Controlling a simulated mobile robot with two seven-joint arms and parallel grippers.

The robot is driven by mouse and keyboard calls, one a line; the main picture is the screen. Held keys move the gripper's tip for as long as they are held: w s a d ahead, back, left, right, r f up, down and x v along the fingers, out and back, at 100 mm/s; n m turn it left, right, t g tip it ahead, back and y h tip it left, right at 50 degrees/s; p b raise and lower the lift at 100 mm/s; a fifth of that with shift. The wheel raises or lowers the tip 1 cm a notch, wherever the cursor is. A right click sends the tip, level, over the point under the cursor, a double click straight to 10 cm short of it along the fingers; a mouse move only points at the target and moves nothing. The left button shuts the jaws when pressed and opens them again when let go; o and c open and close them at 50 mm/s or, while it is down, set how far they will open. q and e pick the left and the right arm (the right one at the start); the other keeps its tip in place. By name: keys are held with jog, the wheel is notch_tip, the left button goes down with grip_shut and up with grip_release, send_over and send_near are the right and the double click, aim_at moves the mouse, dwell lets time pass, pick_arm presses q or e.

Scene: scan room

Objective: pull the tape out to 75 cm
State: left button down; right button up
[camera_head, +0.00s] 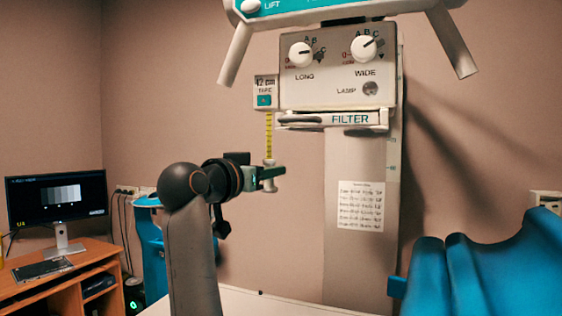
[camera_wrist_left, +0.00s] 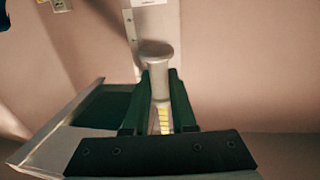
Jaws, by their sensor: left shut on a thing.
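The tape housing (camera_head: 265,92) hangs at the left side of the grey control head; its small display seems to read 42 cm. The yellow tape (camera_head: 269,133) runs straight down from it to a pale end pull (camera_head: 269,188). My left gripper (camera_head: 270,173) is shut on this pull, below the housing. In the left wrist view, the dark fingers of the left gripper (camera_wrist_left: 158,92) close around the pull's stem, with its round end (camera_wrist_left: 156,50) beyond them. A short piece of the yellow tape (camera_wrist_left: 164,120) shows between the fingers. My right gripper is not in view.
The control head (camera_head: 337,82) has knobs, a FILTER drawer (camera_head: 345,119) and a column (camera_head: 352,255) behind. A blue padded thing (camera_head: 490,280) fills the lower right. A desk (camera_head: 65,275) with a monitor (camera_head: 58,203) stands at left. Space below the pull looks clear.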

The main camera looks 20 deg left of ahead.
pick_arm(q)
notch_tip(320, 180, down, 33)
jog(key=b, duration=1.4)
jog(key=shift+f+b, duration=0.15)
jog(key=shift+b, duration=0.15)
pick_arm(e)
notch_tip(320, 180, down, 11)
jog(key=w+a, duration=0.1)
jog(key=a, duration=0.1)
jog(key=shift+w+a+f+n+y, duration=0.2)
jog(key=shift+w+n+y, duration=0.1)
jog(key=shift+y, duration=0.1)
pick_arm(q)
jog(key=c, duration=0.7)
grip_release()
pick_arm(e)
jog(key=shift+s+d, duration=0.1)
pick_arm(q)
jog(key=shift+s, duration=0.1)
